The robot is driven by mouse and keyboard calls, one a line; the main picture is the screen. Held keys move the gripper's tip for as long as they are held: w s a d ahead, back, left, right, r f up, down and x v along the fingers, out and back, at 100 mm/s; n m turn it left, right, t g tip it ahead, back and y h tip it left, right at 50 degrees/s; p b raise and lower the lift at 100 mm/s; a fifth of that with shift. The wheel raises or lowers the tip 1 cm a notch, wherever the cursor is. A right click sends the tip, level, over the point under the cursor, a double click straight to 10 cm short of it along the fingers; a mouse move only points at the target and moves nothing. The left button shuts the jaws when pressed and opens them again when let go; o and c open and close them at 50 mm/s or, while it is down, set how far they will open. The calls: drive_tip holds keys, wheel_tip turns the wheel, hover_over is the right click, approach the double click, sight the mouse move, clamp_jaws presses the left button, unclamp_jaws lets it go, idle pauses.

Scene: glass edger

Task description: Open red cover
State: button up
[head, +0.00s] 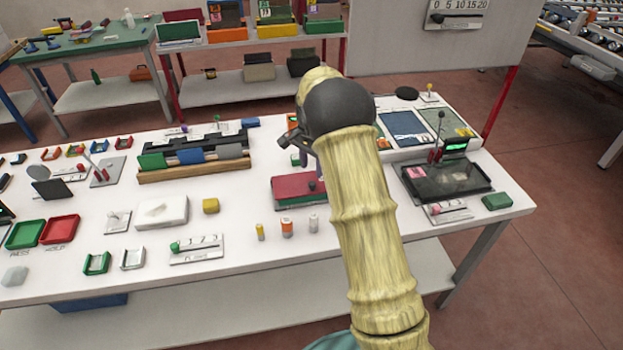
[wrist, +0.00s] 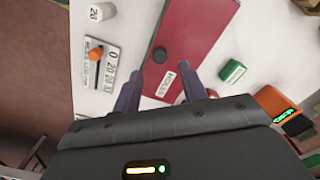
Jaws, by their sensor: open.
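The red cover (head: 290,187) is a flat lid on a low box on the white table, lying closed, with green showing along the box's front side. A small dark knob (head: 312,186) sits on it near its right end, where my arm hides part of the box. In the wrist view the red cover (wrist: 200,28) runs from the top down to between my fingers, with the knob (wrist: 160,55) near its left edge. My gripper (wrist: 163,88) is open and empty, its two purple fingers apart over the cover's near end. A white label (wrist: 167,84) lies between them.
In the wrist view, a green block (wrist: 232,72) and an orange device (wrist: 279,103) stand to the right; a slider panel (wrist: 98,62) is to the left. Small bottles (head: 287,227) stand in front of the box. A dark glass-topped tray (head: 447,180) lies right of my arm.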

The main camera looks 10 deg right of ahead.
sight(312, 183)
wheel_tip(312, 183, down, 6)
drive_tip(key=shift+w+d+f+p, duration=0.15)
drive_tip(key=shift+p, duration=0.2)
clamp_jaws()
